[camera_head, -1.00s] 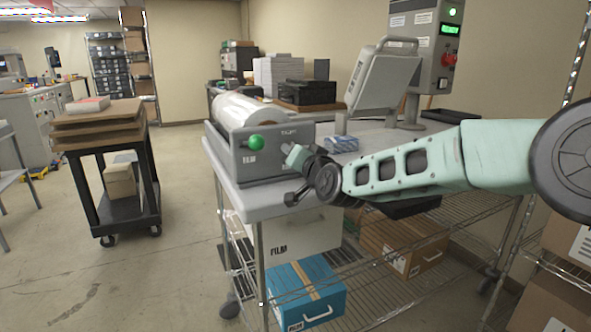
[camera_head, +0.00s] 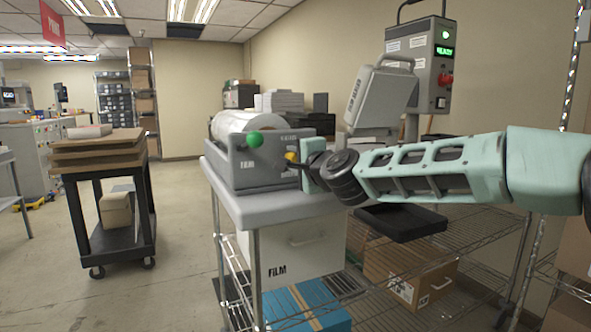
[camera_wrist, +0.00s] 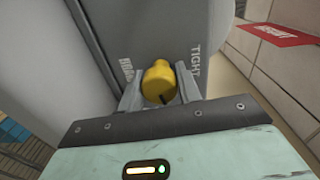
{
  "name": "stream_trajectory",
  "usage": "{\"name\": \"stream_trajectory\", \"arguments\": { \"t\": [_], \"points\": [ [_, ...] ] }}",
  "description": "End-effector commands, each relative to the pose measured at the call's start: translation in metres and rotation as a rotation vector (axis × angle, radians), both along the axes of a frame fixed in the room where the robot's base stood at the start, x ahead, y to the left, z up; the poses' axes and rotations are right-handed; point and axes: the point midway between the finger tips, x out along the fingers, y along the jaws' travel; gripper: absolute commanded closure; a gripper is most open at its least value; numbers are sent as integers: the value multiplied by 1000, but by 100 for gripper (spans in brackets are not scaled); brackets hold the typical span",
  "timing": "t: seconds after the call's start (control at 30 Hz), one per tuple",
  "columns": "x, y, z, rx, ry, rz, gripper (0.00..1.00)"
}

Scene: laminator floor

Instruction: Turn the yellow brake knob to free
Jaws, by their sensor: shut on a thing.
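The yellow brake knob (camera_wrist: 159,82) sits on the grey end panel (camera_wrist: 150,30) of the film unit in the wrist view. It has a dark pointer mark low on its face. The word TIGHT shows to its right, and another label, hard to read, to its left. My gripper (camera_wrist: 160,92) has one finger on each side of the knob and is shut on it. In the head view the knob (camera_head: 291,157) shows as a small yellow spot just left of my gripper (camera_head: 298,163), on the grey film unit (camera_head: 225,160).
A green ball knob (camera_head: 254,139) stands on the same panel, left of my gripper. A film roll (camera_head: 235,122) lies behind it. A tilted grey machine cover (camera_head: 378,98) and a control box (camera_head: 430,65) stand behind my arm.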

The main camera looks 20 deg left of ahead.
Motion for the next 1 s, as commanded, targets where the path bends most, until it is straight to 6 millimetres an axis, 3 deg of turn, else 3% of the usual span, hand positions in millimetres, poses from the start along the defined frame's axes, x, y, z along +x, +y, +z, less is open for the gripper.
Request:
{"name": "stream_trajectory", "arguments": {
  "t": [0.4,0.97,1.0],
  "points": [
    [2,-1,-3,125,149,-3,89],
    [2,-1,-3,143,173,-3,89],
    [2,-1,-3,143,173,-3,60]
  ]
}}
